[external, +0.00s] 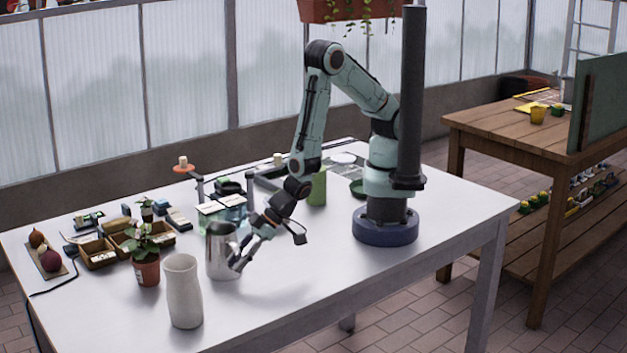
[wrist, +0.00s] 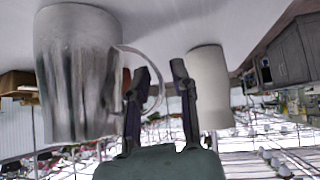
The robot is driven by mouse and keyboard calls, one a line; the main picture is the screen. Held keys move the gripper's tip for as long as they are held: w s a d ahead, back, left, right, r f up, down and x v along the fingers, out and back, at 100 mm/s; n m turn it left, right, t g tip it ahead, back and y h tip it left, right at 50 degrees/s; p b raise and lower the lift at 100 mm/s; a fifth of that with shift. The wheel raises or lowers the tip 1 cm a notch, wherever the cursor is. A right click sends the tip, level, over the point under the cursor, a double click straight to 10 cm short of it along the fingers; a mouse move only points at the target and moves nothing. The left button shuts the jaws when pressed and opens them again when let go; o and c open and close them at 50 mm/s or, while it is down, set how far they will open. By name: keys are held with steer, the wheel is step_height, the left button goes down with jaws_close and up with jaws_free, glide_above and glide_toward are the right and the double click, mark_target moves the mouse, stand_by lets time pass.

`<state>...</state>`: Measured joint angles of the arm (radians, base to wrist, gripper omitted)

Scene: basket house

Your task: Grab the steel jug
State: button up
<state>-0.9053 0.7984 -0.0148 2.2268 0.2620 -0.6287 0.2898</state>
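The steel jug (external: 221,252) stands upright on the white table, in front of and left of my arm. In the wrist view, which looks upside down, the jug (wrist: 75,75) fills the left side. Its thin curved handle (wrist: 157,68) points toward my gripper (wrist: 160,70). My gripper is open, with a gap between its two dark fingers. The left finger overlaps the handle in the picture; I cannot tell whether it touches. In the external view my gripper (external: 241,258) is low at the jug's right side, tilted down.
A pale vase (external: 183,292) stands close in front of the jug, and it also shows right of my fingers in the wrist view (wrist: 209,88). A potted plant (external: 146,268) and small wooden boxes (external: 98,254) stand to the left. The table's (external: 300,285) front right is clear.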

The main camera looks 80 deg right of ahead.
jaws_close()
steer(key=shift+r, duration=0.15)
